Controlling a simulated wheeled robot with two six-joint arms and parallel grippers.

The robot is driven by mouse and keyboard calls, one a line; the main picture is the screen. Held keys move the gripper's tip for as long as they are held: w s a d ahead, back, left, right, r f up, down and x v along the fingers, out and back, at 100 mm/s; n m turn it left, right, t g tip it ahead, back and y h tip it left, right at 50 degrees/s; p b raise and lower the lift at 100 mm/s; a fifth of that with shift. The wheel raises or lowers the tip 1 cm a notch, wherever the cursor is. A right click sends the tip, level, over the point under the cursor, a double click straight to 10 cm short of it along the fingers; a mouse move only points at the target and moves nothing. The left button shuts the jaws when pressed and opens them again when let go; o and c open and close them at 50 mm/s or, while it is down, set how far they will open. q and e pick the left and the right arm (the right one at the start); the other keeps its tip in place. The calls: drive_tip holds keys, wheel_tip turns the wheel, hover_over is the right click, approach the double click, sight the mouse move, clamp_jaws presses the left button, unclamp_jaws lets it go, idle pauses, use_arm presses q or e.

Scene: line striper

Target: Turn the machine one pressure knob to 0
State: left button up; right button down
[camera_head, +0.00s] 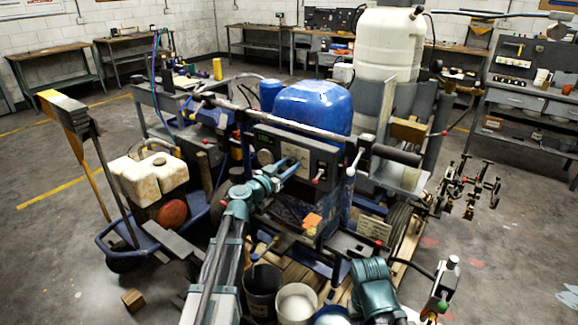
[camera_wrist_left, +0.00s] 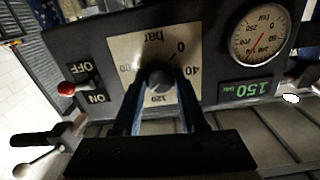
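The machine's control panel (camera_head: 325,160) stands in the middle of the head view. In the left wrist view, the pressure knob (camera_wrist_left: 160,79) is a small dark grey round knob on a cream dial plate (camera_wrist_left: 125,56) marked bar, 0, 40 and 120. A dark line on the plate runs from the knob towards the 0. My left gripper (camera_head: 290,170) reaches the panel. Its blue fingers (camera_wrist_left: 161,83) stand on either side of the knob; I cannot tell whether they press on it. The knob's lower part is hidden. My right gripper is not in view.
Beside the dial are a red-tipped ON/OFF switch (camera_wrist_left: 67,88), a round gauge (camera_wrist_left: 259,34) and a green display (camera_wrist_left: 246,88) reading 150. A blue tank (camera_head: 312,105) sits behind the panel. Buckets (camera_head: 297,303) stand below. Grey floor (camera_head: 500,260) is open at the right.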

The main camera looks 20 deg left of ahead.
use_arm(q)
clamp_jaws()
